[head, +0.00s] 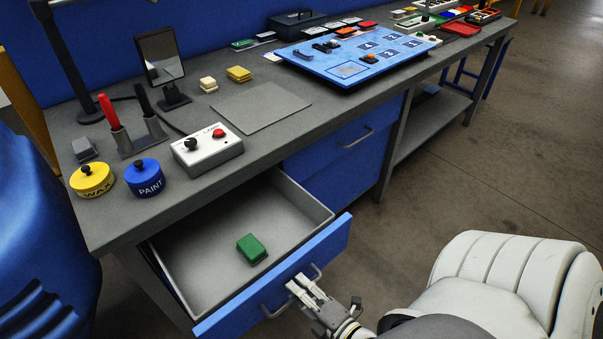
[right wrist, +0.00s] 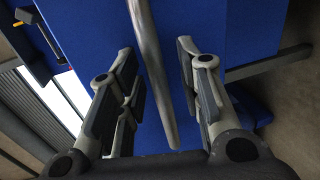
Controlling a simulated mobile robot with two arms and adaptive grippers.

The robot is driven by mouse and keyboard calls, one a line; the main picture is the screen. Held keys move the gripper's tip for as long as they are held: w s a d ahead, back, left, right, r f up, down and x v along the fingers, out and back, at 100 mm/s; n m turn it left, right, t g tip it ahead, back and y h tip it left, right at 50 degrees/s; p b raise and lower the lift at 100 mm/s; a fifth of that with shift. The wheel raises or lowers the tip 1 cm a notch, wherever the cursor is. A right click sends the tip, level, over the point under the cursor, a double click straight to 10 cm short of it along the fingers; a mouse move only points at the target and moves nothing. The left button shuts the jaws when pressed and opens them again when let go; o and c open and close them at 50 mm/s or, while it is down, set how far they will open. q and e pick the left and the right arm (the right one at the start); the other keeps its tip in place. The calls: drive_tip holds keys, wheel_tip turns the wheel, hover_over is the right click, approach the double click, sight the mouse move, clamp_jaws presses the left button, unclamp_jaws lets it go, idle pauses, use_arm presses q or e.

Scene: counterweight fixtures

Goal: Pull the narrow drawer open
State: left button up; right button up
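A drawer with a blue front (head: 333,242) and a grey inside stands pulled well out under the left end of the bench in the head view. A green block (head: 251,249) lies in it. A metal bar handle (head: 270,312) is on its front, and this bar (right wrist: 153,60) also shows in the right wrist view. My right gripper (head: 303,288) is at the handle. In the right wrist view the fingers (right wrist: 163,90) stand apart on either side of the bar, with gaps visible. My left gripper is not in view.
A second blue drawer (head: 340,150) with its own handle is shut, right of the open one. The bench top (head: 190,215) carries paint and wax tins, a button box (head: 207,150) and a blue board (head: 345,70). The floor (head: 440,190) right of the drawers is clear.

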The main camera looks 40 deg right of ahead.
drive_tip(key=v, duration=1.2)
idle(0.5)
